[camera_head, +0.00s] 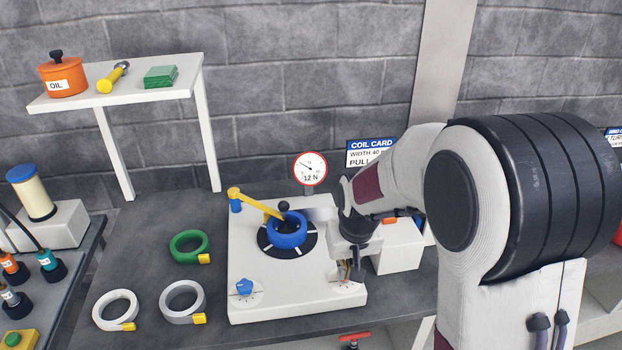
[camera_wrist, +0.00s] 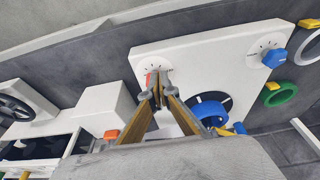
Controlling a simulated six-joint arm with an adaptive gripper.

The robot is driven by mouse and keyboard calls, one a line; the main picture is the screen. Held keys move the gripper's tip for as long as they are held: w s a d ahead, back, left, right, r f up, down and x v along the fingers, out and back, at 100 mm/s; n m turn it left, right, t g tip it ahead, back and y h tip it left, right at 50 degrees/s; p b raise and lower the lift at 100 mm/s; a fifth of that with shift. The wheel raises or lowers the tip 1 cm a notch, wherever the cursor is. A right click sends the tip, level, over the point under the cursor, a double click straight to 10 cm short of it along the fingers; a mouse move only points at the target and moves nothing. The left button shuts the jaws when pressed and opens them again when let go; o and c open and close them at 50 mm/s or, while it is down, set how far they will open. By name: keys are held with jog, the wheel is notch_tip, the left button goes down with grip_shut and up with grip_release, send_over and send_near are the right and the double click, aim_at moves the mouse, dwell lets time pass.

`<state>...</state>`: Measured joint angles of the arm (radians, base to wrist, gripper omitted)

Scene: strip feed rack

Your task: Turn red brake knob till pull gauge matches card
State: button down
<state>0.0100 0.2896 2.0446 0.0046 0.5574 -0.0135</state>
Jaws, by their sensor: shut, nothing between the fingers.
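The pull gauge (camera_head: 310,169) is a round white dial with a red rim and reads 12 N. The coil card (camera_head: 370,151) beside it shows "WIDTH 40" and "PULL"; my arm hides the rest. My gripper (camera_head: 346,270) is over the front right corner of the white feed unit (camera_head: 262,307), at a marked dial. In the wrist view my gripper (camera_wrist: 156,92) has its fingertips together with nothing between them. A sliver of the red brake knob (camera_wrist: 148,79) shows right by the tips; the fingers hide most of it. I cannot tell whether they touch it.
A blue knob (camera_head: 244,287) is at the unit's front left. A blue coil (camera_head: 287,231) sits on the black turntable under a yellow arm (camera_head: 254,203). Green (camera_head: 189,247), grey (camera_head: 182,301) and white (camera_head: 115,310) coils lie left. A white box (camera_head: 398,249) stands right of the unit.

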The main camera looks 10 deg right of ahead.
jog(key=shift+s+x, duration=0.2)
jog(key=shift+x, duration=0.65)
jog(key=shift+s+x, duration=0.2)
jog(key=shift+x, duration=0.7)
jog(key=shift+f, duration=0.1)
jog(key=shift+w+d, duration=0.15)
jog(key=shift+w, duration=0.1)
jog(key=shift+s+d, duration=0.15)
jog(key=shift+d, duration=0.65)
jog(key=shift+d, duration=0.55)
dwell(0.7)
jog(key=shift+d, duration=0.1)
jog(key=shift+s, duration=0.2)
dwell(0.4)
